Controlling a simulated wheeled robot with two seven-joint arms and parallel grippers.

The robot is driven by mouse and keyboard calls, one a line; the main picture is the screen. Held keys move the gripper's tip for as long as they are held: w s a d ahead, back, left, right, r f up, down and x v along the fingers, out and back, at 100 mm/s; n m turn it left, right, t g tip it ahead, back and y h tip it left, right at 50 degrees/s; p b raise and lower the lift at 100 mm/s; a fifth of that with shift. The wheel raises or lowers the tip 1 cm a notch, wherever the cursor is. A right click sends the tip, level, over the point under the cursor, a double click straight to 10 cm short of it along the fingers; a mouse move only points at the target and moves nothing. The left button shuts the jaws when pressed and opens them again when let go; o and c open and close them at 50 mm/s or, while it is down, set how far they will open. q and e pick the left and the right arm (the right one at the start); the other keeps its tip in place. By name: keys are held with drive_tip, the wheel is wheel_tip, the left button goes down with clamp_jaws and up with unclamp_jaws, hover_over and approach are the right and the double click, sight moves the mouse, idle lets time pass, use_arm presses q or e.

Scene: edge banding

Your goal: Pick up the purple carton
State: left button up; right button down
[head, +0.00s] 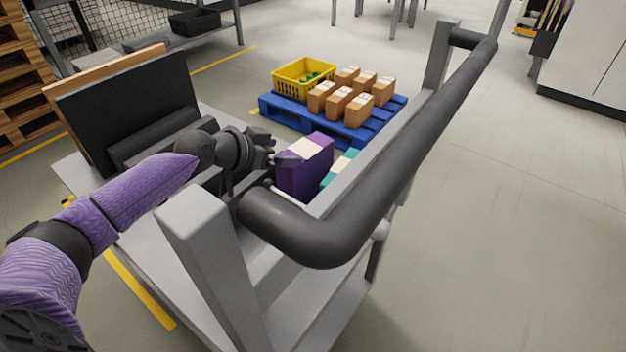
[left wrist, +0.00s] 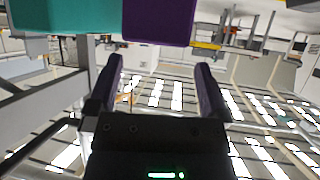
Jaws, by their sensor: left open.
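The purple carton (head: 307,166) stands upright on the grey cart in the head view, with a pale label on its top. A teal carton (head: 341,168) stands just to its right. My left gripper (head: 283,158) is at the carton's left side, near its top; whether it touches cannot be told. In the left wrist view the gripper (left wrist: 160,85) is open, with nothing between its fingers. The purple carton (left wrist: 158,22) shows beyond the fingertips at the top edge, beside the teal carton (left wrist: 68,15). My right gripper is not in view.
The cart's thick dark handle (head: 375,170) and grey posts stand close to the right of the cartons. A black panel (head: 130,105) stands on the cart's left. Behind is a blue pallet (head: 372,131) with brown boxes (head: 340,103) and a yellow crate (head: 291,84).

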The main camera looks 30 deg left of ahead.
sight(301, 151)
use_arm(q)
drive_tip(key=b+x, duration=0.4)
drive_tip(key=x, duration=0.1)
drive_tip(key=shift+w+d+f, duration=0.15)
drive_tip(key=shift+w+f, duration=0.1)
drive_tip(key=shift+f, duration=0.1)
drive_tip(key=shift+w+r, duration=0.1)
drive_tip(key=shift+w, duration=0.05)
drive_tip(key=shift+r, duration=0.2)
clamp_jaws()
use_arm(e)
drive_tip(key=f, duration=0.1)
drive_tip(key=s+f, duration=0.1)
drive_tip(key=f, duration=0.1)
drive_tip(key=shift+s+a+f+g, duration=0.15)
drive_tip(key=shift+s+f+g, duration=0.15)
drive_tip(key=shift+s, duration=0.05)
